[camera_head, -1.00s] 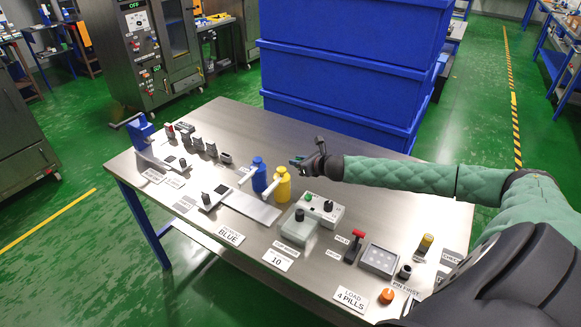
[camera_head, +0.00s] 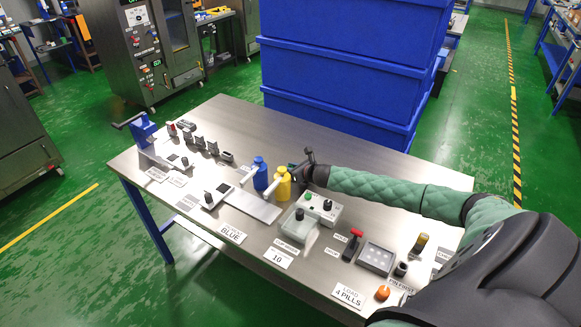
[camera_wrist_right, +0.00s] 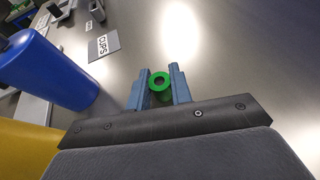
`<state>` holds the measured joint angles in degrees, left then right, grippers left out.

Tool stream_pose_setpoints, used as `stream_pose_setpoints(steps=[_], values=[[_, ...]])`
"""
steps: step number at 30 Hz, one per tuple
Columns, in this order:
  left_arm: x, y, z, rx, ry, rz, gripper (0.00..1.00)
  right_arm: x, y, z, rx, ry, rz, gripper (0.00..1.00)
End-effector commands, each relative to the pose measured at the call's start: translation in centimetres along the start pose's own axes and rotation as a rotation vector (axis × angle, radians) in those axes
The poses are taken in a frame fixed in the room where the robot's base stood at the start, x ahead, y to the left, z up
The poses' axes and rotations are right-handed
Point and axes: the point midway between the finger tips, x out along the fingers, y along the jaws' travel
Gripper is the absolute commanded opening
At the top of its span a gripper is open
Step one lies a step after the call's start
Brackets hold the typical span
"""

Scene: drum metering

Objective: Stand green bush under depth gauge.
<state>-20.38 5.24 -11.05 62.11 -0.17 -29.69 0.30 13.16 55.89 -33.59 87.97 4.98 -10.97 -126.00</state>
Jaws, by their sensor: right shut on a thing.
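The green bush (camera_wrist_right: 160,82) is a small ring-ended cylinder with a dark hole, held between the fingers of my right gripper (camera_wrist_right: 160,88) in the right wrist view. In the head view my right gripper (camera_head: 297,170) is above the table, just behind and right of the yellow bottle, and the bush there is mostly hidden. A blue device with a lever arm (camera_head: 143,130) stands at the table's far left end. I cannot tell for certain which of the small devices is the depth gauge. My left gripper is not in view.
A grey control box (camera_head: 320,208), a display panel (camera_head: 376,258) and a red-handled lever (camera_head: 353,245) stand to the right. The table's back middle (camera_head: 240,125) is clear.

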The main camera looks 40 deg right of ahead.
Motion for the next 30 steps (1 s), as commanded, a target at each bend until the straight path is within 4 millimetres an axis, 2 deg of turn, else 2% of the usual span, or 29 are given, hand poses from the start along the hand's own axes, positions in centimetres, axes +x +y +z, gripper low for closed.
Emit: stream_pose_setpoints(steps=[10, 11, 13, 14, 25, 28, 30], values=[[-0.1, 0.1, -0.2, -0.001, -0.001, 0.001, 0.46, 0.1, 0.0, -0.3, 0.0, 0.0, 0.0, 0.0], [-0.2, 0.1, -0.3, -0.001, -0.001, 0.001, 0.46, 0.1, 0.0, -0.2, 0.001, 0.0, 0.0, 0.27], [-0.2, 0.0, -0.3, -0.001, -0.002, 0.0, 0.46, 0.1, 0.0, -0.2, 0.0, 0.0, 0.0, 0.41], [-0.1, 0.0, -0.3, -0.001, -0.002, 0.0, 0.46, 0.1, 0.0, -0.2, 0.0, 0.0, 0.0, 0.43], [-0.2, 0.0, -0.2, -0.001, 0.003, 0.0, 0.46, -0.1, 0.0, 0.1, 0.0, 0.0, 0.0, 0.43], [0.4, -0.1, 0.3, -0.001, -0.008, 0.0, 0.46, -0.8, -0.1, -0.3, -0.001, 0.001, 0.0, 0.43], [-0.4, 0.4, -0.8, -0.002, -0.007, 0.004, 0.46, -1.6, -0.1, -0.3, -0.002, 0.001, 0.0, 0.43]])
